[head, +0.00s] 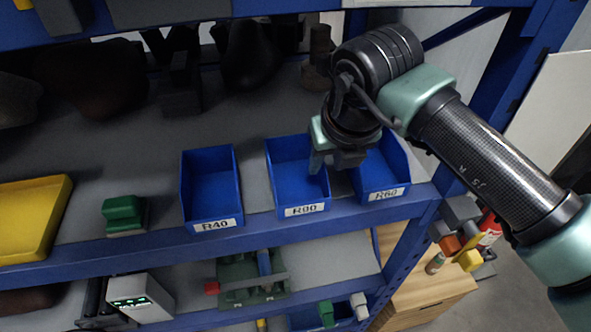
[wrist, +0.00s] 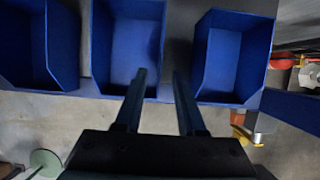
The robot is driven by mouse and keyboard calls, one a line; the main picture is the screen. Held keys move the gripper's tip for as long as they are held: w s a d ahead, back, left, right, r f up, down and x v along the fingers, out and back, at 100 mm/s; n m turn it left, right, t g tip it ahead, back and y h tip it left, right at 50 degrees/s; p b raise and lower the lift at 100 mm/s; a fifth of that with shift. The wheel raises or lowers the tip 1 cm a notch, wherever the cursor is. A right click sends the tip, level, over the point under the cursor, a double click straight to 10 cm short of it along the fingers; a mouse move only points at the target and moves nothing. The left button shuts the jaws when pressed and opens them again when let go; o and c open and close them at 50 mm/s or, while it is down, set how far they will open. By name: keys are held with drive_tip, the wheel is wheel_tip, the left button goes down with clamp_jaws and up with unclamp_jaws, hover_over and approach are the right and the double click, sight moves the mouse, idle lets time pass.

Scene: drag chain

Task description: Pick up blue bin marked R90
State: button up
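The blue bin marked R90 (head: 292,182) stands in the middle of three blue bins on the shelf in the head view. Its label is small and the middle character is hard to read. It is also the middle bin (wrist: 124,48) in the wrist view. My gripper (head: 334,165) is over the bin's right side. In the wrist view my gripper (wrist: 161,76) is open and empty. Its left finger overlaps the middle bin near its right wall, and its right finger lines up with the gap beside it. I cannot tell whether either finger touches the bin.
Blue bin R40 (head: 211,188) stands to the left and blue bin R60 (head: 383,180) close on the right, partly hidden by my arm. A green block (head: 122,213) and a yellow tray (head: 36,218) lie further left. A blue upright (head: 404,248) bounds the shelf on the right.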

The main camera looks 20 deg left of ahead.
sight(296, 174)
drive_tip(key=shift+w+a+r+p, duration=0.2)
drive_tip(key=shift+w+a+p, duration=0.5)
drive_tip(key=shift+w, duration=0.25)
drive_tip(key=x, duration=0.2)
drive_tip(key=shift+w+a+f, duration=0.2)
drive_tip(key=shift+w+f, duration=0.15)
drive_tip(key=shift+f, duration=0.35)
clamp_jaws()
